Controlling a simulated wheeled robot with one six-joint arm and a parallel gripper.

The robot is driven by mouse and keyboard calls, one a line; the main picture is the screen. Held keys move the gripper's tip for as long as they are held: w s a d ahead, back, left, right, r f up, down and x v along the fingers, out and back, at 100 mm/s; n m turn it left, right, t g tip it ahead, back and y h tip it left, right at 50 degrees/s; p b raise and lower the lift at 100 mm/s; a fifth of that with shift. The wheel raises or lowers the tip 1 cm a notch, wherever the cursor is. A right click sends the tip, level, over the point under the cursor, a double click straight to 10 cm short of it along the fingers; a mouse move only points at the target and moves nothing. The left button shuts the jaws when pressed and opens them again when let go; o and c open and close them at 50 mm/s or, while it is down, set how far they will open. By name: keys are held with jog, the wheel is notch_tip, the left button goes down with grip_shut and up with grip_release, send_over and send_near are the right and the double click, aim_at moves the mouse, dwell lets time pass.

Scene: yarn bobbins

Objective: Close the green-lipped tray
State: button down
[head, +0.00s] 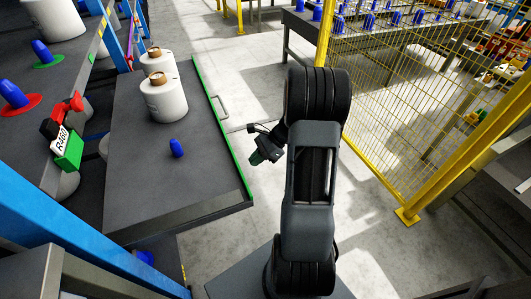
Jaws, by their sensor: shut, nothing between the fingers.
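The green-lipped tray (135,160) is a dark grey slide-out shelf on the left, pulled out from the rack. Its green lip (236,165) runs along its right edge, with a grey bar handle (223,106) on the outer side. My gripper (233,130) is to the right of the lip, below the handle in the picture. Its thin fingers are shut and empty, pointing left at the lip. Their tips look close to the lip; contact cannot be told.
Blue rack posts (117,38) stand at the left, beside shelves holding blue cones on red and green discs. A label marked R460 (60,139) sits by red and green blocks. A yellow mesh fence (400,90) stands right. Bare floor (240,60) lies beyond the tray.

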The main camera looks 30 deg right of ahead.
jog(key=shift+w+a+r, duration=0.1)
jog(key=shift+w+a, duration=0.05)
jog(key=shift+a, duration=0.6)
jog(key=shift+w+a, duration=0.15)
jog(key=shift+a, duration=0.6)
